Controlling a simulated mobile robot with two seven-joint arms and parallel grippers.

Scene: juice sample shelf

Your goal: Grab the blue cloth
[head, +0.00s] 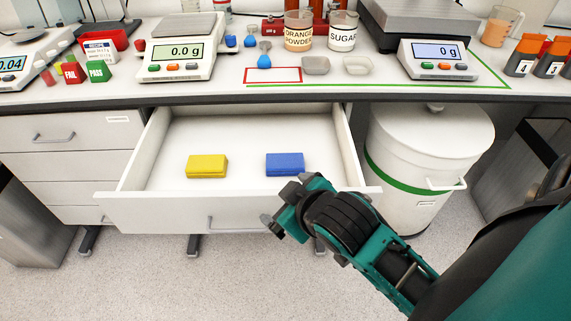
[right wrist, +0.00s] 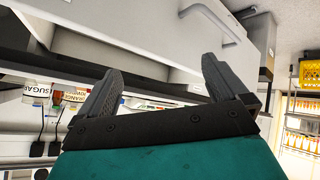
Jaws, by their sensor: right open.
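The blue cloth (head: 285,163) is a folded block lying flat in the right half of the open drawer (head: 225,131). In the head view, my right gripper (head: 279,207) is just below the blue cloth in the picture, over the drawer's front panel. It is apart from the cloth and empty. In the right wrist view, the two fingers of the gripper (right wrist: 158,80) are spread wide with nothing between them. The cloth does not show there. My left gripper is in no view.
A yellow cloth (head: 206,166) lies left of the blue one. The counter (head: 210,90) overhangs the drawer's back, with scales and sample cups on top. A white bin (head: 428,140) stands right of the drawer. The rest of the drawer floor is clear.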

